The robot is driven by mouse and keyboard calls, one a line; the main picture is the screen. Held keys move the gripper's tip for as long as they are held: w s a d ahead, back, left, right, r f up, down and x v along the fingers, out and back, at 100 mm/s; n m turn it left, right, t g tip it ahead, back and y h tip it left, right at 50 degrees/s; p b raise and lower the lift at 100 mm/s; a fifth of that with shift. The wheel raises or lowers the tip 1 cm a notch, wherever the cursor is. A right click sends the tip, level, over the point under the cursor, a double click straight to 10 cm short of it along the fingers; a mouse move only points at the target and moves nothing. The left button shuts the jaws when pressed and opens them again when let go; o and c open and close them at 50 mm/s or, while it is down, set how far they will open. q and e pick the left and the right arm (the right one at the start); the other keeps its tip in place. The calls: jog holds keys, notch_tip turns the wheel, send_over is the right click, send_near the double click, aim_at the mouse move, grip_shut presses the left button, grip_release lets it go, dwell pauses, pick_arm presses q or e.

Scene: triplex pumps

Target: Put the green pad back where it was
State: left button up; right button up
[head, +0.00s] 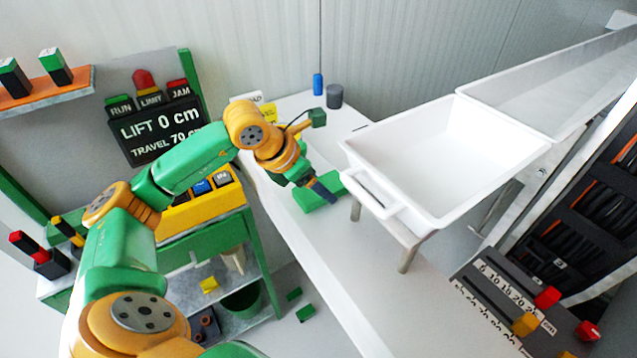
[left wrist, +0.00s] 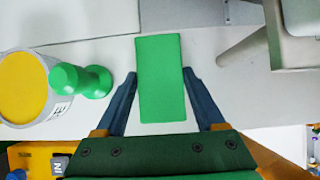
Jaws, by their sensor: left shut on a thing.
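The green pad (head: 314,198) is a flat rectangular block at the white bench top, left of the white tray. My left gripper (head: 325,188) reaches down to it from the left. In the left wrist view the pad (left wrist: 161,75) stands lengthwise between the two dark blue fingers (left wrist: 160,76), which close on its long sides near the middle. I cannot tell whether the pad touches the bench or is slightly above it. My right gripper is not in view.
A white tray (head: 384,192) on legs stands close right of the pad. A blue cylinder (head: 318,84) and a grey one (head: 334,96) stand at the bench's back. A green knobbed piece (left wrist: 81,80) is left of the pad. The bench front is clear.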

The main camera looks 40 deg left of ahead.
pick_arm(q)
jog(key=o, duration=1.3)
jog(key=shift+s, duration=0.15)
jog(key=shift+r, duration=0.1)
jog(key=v, duration=1.2)
jog(key=shift+a, duration=0.1)
